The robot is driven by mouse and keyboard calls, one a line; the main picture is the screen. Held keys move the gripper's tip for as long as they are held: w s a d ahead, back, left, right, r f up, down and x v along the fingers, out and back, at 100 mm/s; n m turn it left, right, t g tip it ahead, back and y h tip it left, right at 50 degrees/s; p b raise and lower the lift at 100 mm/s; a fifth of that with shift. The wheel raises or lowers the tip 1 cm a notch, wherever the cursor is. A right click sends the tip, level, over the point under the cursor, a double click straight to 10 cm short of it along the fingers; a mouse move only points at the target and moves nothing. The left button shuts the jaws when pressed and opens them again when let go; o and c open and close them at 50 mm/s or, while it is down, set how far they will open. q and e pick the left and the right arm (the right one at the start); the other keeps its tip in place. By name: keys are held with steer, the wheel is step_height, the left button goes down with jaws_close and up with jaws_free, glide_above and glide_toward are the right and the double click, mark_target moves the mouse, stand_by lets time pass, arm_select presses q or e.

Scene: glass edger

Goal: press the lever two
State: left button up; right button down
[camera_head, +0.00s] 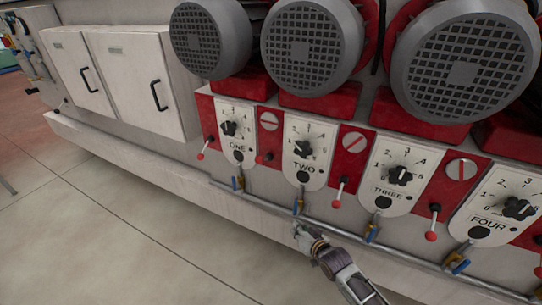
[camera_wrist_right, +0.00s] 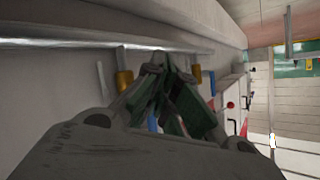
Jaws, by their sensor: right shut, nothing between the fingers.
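The white panel marked TWO (camera_head: 306,148) has a black dial and sits in the red strip below the middle motor. A red-tipped lever (camera_head: 267,157) is at its left, and another red-tipped lever (camera_head: 338,198) hangs at its lower right. The panel carries the label, so I cannot tell which lever it names. My right gripper (camera_head: 300,232) is below panel TWO, in front of the machine's lower ledge, apart from both levers. In the wrist view its fingers (camera_wrist_right: 160,62) are closed together and empty. A red ball (camera_wrist_right: 231,105) shows beyond them. My left gripper is out of view.
Blue-handled valves (camera_head: 298,204) line the pipe along the ledge, one just above my right gripper. Panels ONE (camera_head: 237,146), THREE (camera_head: 389,190) and FOUR (camera_head: 488,224) stand alongside. Large grey motors (camera_head: 313,47) jut out above. Open floor (camera_head: 130,235) lies at the left.

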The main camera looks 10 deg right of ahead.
steer(key=w+a+r+t+y, duration=0.2)
steer(key=a+r, duration=0.2)
steer(key=r, duration=0.8)
steer(key=m+t+y, duration=0.2)
steer(key=t+y, duration=0.2)
steer(key=y, duration=0.1)
glide_toward(261, 160)
steer(key=w+d, duration=0.2)
steer(key=d, duration=0.1)
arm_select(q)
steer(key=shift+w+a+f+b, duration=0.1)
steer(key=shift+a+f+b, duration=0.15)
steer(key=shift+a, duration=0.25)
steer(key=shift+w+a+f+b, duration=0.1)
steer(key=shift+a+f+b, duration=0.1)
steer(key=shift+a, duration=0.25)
arm_select(e)
steer(key=shift+s+d+r+y, duration=0.15)
steer(key=shift+d+r+y, duration=0.2)
steer(key=shift+y, duration=0.05)
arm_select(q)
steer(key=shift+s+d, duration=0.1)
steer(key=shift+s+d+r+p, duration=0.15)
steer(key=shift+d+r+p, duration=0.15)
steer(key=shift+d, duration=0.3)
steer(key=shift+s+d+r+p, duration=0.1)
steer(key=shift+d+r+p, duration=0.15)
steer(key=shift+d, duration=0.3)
arm_select(e)
steer(key=x, duration=1)
